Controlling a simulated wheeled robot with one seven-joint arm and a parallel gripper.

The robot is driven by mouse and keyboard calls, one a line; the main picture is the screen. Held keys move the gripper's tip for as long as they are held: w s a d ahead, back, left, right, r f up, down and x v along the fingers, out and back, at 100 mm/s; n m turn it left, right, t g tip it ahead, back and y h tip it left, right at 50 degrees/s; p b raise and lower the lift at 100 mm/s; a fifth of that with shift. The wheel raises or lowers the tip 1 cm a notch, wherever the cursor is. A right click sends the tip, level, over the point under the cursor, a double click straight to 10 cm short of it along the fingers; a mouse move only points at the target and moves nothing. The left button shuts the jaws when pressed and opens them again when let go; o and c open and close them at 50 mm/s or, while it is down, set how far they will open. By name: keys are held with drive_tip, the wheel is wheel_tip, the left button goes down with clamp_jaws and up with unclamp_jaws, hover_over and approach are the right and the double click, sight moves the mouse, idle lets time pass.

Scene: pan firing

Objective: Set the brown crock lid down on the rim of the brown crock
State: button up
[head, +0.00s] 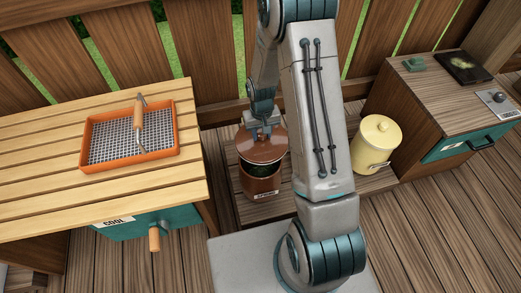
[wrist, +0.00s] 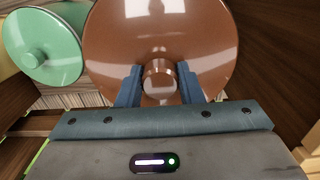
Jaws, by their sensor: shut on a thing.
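The brown crock (head: 262,187) stands on a low wooden shelf between the two cabinets, left of my arm. The brown crock lid (head: 258,151) is held above it, covering the back of its mouth from this view. A dark opening with something green inside shows below the lid's front edge, so the lid looks raised off the front rim. My gripper (head: 262,129) is shut on the lid's knob. In the wrist view, my gripper's fingers (wrist: 160,85) stand on both sides of the knob, and the brown lid (wrist: 160,30) hides the crock beneath.
A yellow lidded crock (head: 375,150) stands right of my arm. A round green lid (wrist: 42,45) is beside the brown lid in the wrist view. An orange mesh tray (head: 130,165) with a tool sits on the left table. A wooden fence runs behind.

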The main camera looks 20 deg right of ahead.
sight(261, 140)
drive_tip(key=f+b, duration=0.2)
drive_tip(key=b, duration=0.2)
drive_tip(key=w+f+b, duration=0.1)
drive_tip(key=f+b, duration=0.1)
drive_tip(key=b, duration=0.1)
drive_tip(key=shift+f+b, duration=0.2)
drive_tip(key=shift+b, duration=0.15)
drive_tip(key=b, duration=0.3)
drive_tip(key=shift+a+f, duration=0.1)
drive_tip(key=shift+f, duration=0.25)
drive_tip(key=shift+r, duration=0.1)
drive_tip(key=shift+s, duration=0.1)
drive_tip(key=shift+f+b, duration=1.85)
drive_tip(key=shift+f, duration=1.05)
drive_tip(key=shift+f+b, duration=0.8)
drive_tip(key=shift+f, duration=0.4)
drive_tip(key=o, duration=1.3)
drive_tip(key=shift+c, duration=0.2)
